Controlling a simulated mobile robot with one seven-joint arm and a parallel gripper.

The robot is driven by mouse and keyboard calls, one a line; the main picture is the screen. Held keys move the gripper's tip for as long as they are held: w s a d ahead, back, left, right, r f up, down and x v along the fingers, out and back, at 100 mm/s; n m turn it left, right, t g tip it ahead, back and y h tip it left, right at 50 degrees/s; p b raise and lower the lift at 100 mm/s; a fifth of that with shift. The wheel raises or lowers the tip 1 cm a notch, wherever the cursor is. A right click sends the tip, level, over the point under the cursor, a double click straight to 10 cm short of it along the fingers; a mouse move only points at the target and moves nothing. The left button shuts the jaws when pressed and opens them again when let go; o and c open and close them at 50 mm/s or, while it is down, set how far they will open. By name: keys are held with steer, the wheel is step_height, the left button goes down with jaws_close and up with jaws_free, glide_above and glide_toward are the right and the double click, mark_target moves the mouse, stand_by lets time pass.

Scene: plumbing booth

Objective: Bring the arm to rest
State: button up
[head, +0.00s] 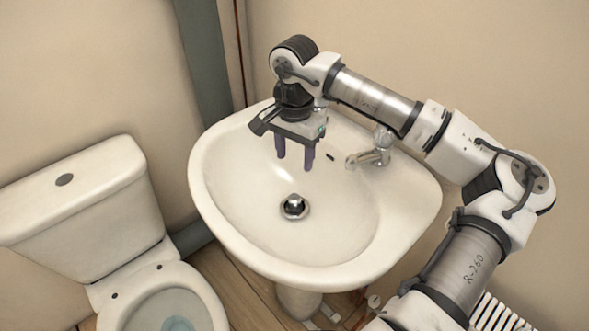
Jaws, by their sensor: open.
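My gripper (295,159) is in the head view, pointing down over the back left part of the white washbasin (228,215). Its two dark fingers are apart and nothing is between them. My arm reaches in from the lower right, bends at the elbow and crosses above the back rim of the basin. The fingertips appear to be above the bowl, but their exact height over it is hard to tell.
A chrome tap (372,155) stands on the basin's back right, close below my forearm. A chrome drain plug (294,206) sits in the bowl. A white toilet (80,205) stands at the left. A grey vertical post (203,60) and walls are behind. A white radiator (497,314) shows at the lower right.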

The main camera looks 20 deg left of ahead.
steer(key=shift+r, duration=0.4)
